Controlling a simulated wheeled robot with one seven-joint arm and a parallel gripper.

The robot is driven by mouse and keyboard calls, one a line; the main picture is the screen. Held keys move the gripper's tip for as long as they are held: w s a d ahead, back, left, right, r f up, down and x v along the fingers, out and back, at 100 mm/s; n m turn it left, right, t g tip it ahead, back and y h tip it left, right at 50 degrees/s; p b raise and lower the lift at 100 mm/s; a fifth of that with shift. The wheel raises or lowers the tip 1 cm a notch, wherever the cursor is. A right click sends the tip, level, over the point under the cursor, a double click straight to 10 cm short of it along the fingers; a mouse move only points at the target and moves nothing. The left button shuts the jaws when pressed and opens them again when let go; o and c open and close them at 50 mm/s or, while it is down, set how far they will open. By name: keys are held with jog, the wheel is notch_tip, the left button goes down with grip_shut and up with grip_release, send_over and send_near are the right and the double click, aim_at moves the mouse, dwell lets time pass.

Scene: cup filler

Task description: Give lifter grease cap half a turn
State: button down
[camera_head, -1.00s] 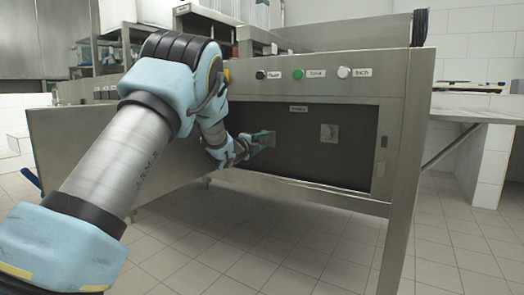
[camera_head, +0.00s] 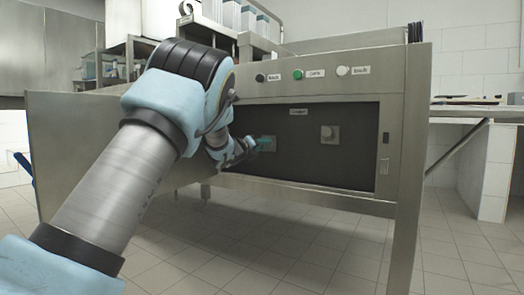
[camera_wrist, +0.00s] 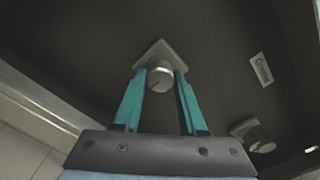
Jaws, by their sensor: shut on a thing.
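Two round metal caps on square plates sit in the dark recessed panel under the machine's buttons. The left cap (camera_wrist: 160,78) is between the teal fingers of my gripper (camera_wrist: 160,76) in the wrist view. The fingers are shut on its sides, and its plate shows behind it. In the head view my gripper (camera_head: 262,144) reaches the left plate (camera_head: 274,138) and mostly hides that cap. The right cap (camera_head: 328,132) is free; it also shows at the lower right of the wrist view (camera_wrist: 259,139). I cannot read which cap is the lifter's.
A small label (camera_head: 299,112) sits above the caps; its text is blurred. Black, green and white buttons (camera_head: 298,75) line the steel front above. A steel leg (camera_head: 404,230) stands at the right, and a steel side panel (camera_head: 80,150) lies behind my arm.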

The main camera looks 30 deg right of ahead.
dwell(0.5)
jog(key=shift+c, duration=2.3)
grip_release()
jog(key=shift+a, duration=0.1)
jog(key=p+v, duration=0.2)
jog(key=v, duration=0.8)
jog(key=shift+s+a+p, duration=0.15)
jog(key=shift+a+p, duration=0.15)
jog(key=shift+p, duration=0.05)
